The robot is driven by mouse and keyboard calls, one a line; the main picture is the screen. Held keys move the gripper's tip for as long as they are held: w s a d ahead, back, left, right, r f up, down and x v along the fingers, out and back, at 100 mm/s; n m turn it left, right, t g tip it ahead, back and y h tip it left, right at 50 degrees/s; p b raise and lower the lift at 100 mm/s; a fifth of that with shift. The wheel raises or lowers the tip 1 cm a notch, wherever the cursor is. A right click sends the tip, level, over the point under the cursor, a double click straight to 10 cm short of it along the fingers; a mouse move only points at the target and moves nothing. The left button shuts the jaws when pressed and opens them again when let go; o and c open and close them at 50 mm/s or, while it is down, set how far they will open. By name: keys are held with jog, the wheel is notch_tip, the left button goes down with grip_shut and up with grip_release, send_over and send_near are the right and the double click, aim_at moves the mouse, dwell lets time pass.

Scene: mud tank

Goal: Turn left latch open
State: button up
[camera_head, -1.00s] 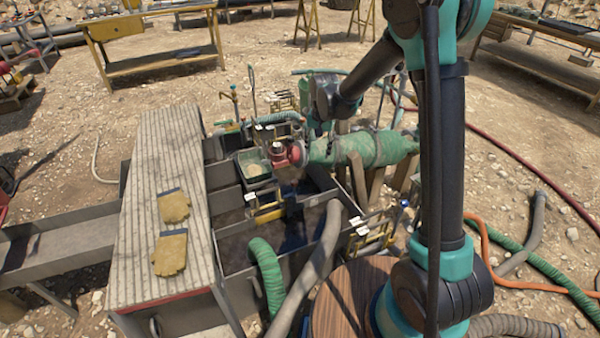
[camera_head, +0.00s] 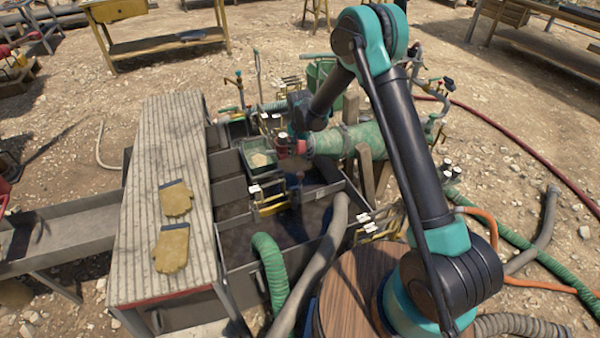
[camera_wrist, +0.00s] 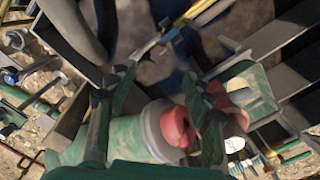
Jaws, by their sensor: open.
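A green pipe (camera_head: 345,143) lies over the mud tank (camera_head: 240,282), with red parts (camera_head: 283,146) at its left end. In the wrist view, the pipe end (camera_wrist: 122,138) carries a pale collar and a rounded red part (camera_wrist: 177,127), which looks like a latch. A second red part (camera_wrist: 233,108) lies further right, partly behind a finger. My gripper (camera_wrist: 163,88) is open, its two fingers on either side of the collar and the nearer red part. I cannot tell whether a finger touches red. In the head view my wrist hides part of the pipe end.
A ribbed board with two yellow gloves (camera_head: 171,248) lies left of the tank. A green tray (camera_head: 258,158) sits on the tank beside the pipe end. Yellow-framed fittings (camera_head: 380,225), a green hose (camera_head: 268,268) and a grey hose (camera_head: 322,255) crowd the near side.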

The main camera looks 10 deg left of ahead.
aim_at(300, 173)
notch_tip(300, 173, down, 10)
jog(key=shift+r, duration=0.15)
dwell(0.3)
jog(key=c, duration=1.2)
